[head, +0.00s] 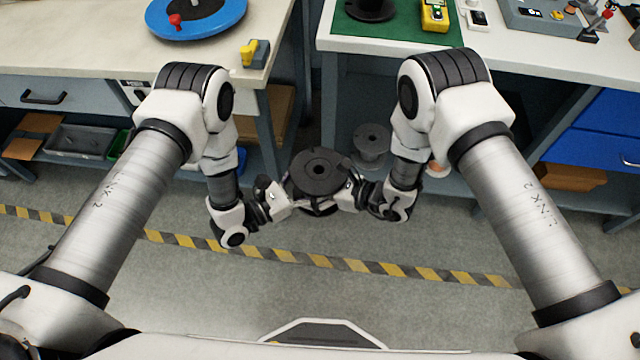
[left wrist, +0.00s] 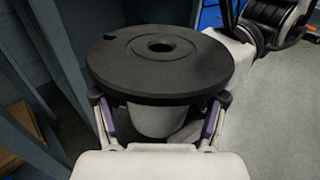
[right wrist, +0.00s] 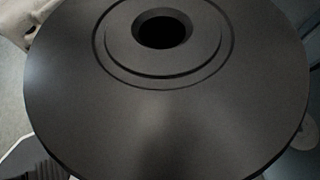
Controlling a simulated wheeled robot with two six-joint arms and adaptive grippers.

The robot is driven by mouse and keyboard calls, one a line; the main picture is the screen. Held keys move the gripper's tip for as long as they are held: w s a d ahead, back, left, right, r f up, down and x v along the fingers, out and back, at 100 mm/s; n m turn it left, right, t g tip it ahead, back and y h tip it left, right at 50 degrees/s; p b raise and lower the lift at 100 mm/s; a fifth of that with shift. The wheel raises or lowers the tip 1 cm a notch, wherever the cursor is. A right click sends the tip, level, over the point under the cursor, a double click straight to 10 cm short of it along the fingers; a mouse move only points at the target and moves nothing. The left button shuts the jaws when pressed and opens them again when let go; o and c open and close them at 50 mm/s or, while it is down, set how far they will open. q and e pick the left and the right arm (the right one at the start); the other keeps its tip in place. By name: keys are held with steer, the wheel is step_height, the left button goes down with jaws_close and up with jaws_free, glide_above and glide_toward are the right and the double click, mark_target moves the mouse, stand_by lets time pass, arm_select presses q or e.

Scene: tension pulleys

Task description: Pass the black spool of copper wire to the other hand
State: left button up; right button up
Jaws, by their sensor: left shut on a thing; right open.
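A black spool (head: 320,172) is held in the air between my two arms, in the gap in front of the benches. My left gripper (head: 288,202) is shut on it; in the left wrist view its fingers (left wrist: 163,122) grip either side below the wide black flange (left wrist: 160,70). The part between the fingers looks pale grey; I cannot make out copper wire. My right gripper (head: 347,197) is open at the spool's right side, very close to it. The spool's top fills the right wrist view (right wrist: 165,110) and hides most of the right fingers, so contact cannot be told.
Another black spool (head: 371,9) is on the green mat (head: 400,38) of the right bench. The left bench holds a blue turntable (head: 215,25) and a yellow-grey item (head: 255,53). The striped floor is clear.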

steer(key=c, duration=1.9)
arm_select(q)
steer(key=o, duration=1.9)
arm_select(e)
steer(key=shift+r, duration=0.1)
arm_select(q)
steer(key=shift+s, duration=0.1)
arm_select(e)
steer(key=shift+w, duration=0.1)
